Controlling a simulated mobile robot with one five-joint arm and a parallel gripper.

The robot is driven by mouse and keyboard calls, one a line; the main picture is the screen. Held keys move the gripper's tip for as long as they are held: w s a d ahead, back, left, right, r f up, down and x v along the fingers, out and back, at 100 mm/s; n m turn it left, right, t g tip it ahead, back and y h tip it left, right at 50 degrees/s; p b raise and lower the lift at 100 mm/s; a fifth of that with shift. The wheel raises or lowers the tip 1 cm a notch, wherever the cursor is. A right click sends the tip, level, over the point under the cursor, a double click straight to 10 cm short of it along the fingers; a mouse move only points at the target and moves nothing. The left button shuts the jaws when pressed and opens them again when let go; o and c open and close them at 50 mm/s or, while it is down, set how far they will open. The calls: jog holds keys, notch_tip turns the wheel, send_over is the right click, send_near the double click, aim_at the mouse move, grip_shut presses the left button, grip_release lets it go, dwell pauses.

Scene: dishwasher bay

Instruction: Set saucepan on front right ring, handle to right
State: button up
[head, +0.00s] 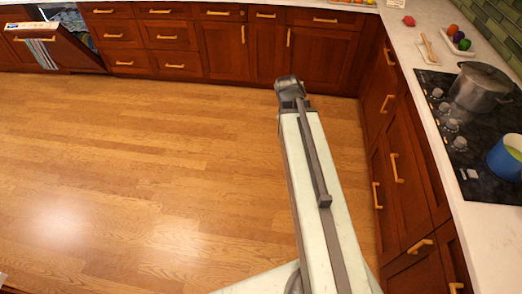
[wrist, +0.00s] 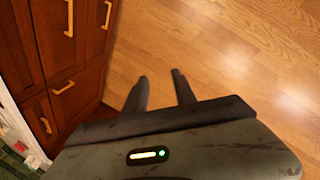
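The black cooktop (head: 436,84) is set in the white counter at the right of the head view, with several knobs along its left side. A blue pan (head: 497,160) with a pale green inside stands on its near part, cut by the picture edge. I see no handle on it, and cannot tell whether it is the saucepan. A grey metal pot (head: 478,90) with a lid stands farther back on the cooktop. My gripper (wrist: 160,84) shows two dark fingers spread apart with nothing between them, above the wood floor. It is left of the counter, away from the cooktop.
The white counter (head: 484,229) runs down the right side above wooden cabinets (head: 405,185). A wooden utensil (head: 429,46) and a tray of coloured items lie beyond the cooktop. An open dishwasher (head: 48,50) is at the far left. The wood floor (head: 150,150) is clear.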

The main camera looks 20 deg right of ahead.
jog(key=s+a+f+m+y, duration=0.1)
jog(key=a+m+y, duration=0.1)
jog(key=a, duration=1.9)
jog(key=shift+s+a+g+y, duration=0.2)
jog(key=shift+a+g+y, duration=0.15)
jog(key=shift+y, duration=0.35)
jog(key=shift+d, duration=0.1)
